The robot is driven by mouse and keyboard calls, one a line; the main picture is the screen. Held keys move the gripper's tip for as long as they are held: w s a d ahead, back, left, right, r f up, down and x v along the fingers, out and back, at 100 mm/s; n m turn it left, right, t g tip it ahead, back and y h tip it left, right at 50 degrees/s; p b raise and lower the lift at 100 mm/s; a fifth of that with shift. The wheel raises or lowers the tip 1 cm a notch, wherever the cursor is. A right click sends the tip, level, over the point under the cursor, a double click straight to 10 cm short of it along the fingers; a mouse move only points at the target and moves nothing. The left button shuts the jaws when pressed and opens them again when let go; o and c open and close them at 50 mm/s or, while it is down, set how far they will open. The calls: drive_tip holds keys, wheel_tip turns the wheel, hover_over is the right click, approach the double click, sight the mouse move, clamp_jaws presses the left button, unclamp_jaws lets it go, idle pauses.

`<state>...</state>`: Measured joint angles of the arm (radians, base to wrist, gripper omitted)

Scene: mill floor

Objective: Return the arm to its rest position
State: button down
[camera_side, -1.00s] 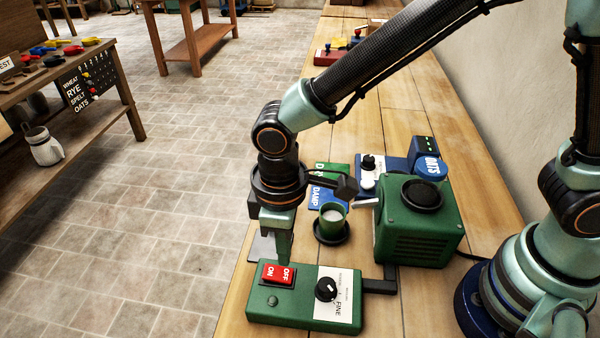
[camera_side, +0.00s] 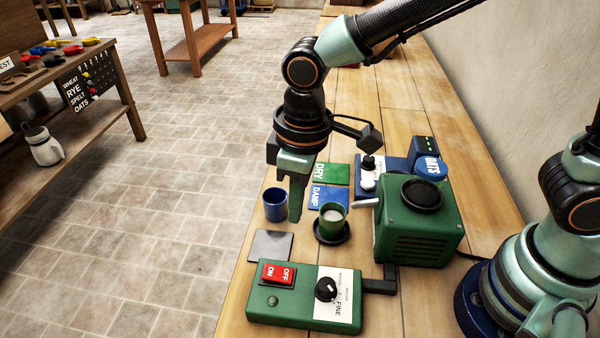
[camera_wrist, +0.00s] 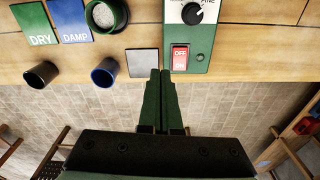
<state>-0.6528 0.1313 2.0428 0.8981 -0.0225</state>
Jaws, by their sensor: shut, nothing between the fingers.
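My gripper (camera_side: 295,205) is shut and empty, pointing down above the bench, behind the green control box (camera_side: 305,296) in the side view. In the wrist view my gripper (camera_wrist: 160,75) has its two green fingers together, close to the grey square plate (camera_wrist: 142,62) and the red switch (camera_wrist: 180,58). The side view shows the red ON/OFF switch (camera_side: 278,274) and a black dial (camera_side: 326,290) on the control box. The gripper is apart from the switch and hides a little of the area beside the blue cup (camera_side: 275,205).
A green cup of pale contents (camera_side: 333,216) stands on a dark saucer. Green DRY (camera_side: 332,174) and blue DAMP (camera_side: 322,198) cards lie behind it. A green mill housing (camera_side: 420,240) stands at right. A dark cup (camera_wrist: 42,74) shows in the wrist view. The wall borders the bench.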

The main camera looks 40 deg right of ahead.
drive_tip(key=d+r+m+t, duration=0.2)
drive_tip(key=d+r+m, duration=0.2)
drive_tip(key=d, duration=0.7)
drive_tip(key=s+d+r+m+t, duration=0.1)
drive_tip(key=d+r+m+t, duration=0.2)
drive_tip(key=d, duration=0.9)
wheel_tip(320, 180, up, 3)
drive_tip(key=shift+s+f+m, duration=0.1)
drive_tip(key=shift+s+m, duration=0.05)
drive_tip(key=shift+m, duration=0.25)
